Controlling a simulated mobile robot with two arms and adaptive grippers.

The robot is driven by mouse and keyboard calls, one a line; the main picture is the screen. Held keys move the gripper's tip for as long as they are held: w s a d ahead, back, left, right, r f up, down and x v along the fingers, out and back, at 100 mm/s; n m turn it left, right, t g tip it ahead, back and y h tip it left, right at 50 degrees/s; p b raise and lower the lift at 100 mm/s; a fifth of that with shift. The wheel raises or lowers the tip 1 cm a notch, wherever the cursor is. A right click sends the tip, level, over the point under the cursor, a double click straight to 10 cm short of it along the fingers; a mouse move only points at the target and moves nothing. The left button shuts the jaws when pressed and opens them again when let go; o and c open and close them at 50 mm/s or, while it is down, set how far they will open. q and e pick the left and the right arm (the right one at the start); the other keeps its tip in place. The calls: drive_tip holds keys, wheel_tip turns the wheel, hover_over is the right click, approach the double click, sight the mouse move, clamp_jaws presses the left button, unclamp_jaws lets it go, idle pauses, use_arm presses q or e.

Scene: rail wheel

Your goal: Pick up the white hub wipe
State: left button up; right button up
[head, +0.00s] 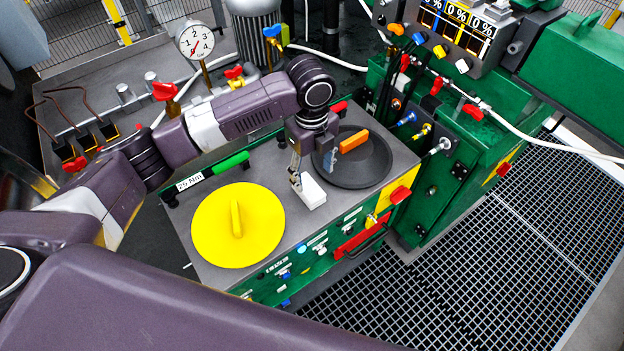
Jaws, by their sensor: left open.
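The white hub wipe (311,192) is a small white block lying on the grey top of the green cabinet, between a yellow disc and a dark round dish. My left gripper (313,171) reaches down from above, with its fingers spread and open. One finger is at the wipe's left end and the other is to the right, over the dish's edge. I cannot tell whether either finger touches the wipe. My right gripper is not in view.
The yellow disc (262,225) with a raised handle is left of the wipe. The dark dish (372,172) holds an orange bar (354,140). A green handle (231,163) lies behind the disc. A pressure gauge (195,41) stands at the back left. Grating floor (500,260) is at right.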

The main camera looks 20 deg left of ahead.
sight(309, 187)
use_arm(q)
drive_tip(key=shift+w+a+r, duration=0.3)
drive_tip(key=shift+w+a, duration=0.1)
drive_tip(key=shift+a+f, duration=0.1)
drive_tip(key=shift+f, duration=0.05)
drive_tip(key=f, duration=0.2)
drive_tip(key=f+p, duration=0.1)
drive_tip(key=f, duration=0.1)
drive_tip(key=s+f+p, duration=0.1)
drive_tip(key=f, duration=0.1)
drive_tip(key=shift+a+f, duration=0.1)
drive_tip(key=shift+a, duration=0.05)
drive_tip(key=shift+w+f, duration=0.1)
drive_tip(key=shift+f, duration=0.4)
drive_tip(key=c, duration=1)
drive_tip(key=shift+c, duration=1.2)
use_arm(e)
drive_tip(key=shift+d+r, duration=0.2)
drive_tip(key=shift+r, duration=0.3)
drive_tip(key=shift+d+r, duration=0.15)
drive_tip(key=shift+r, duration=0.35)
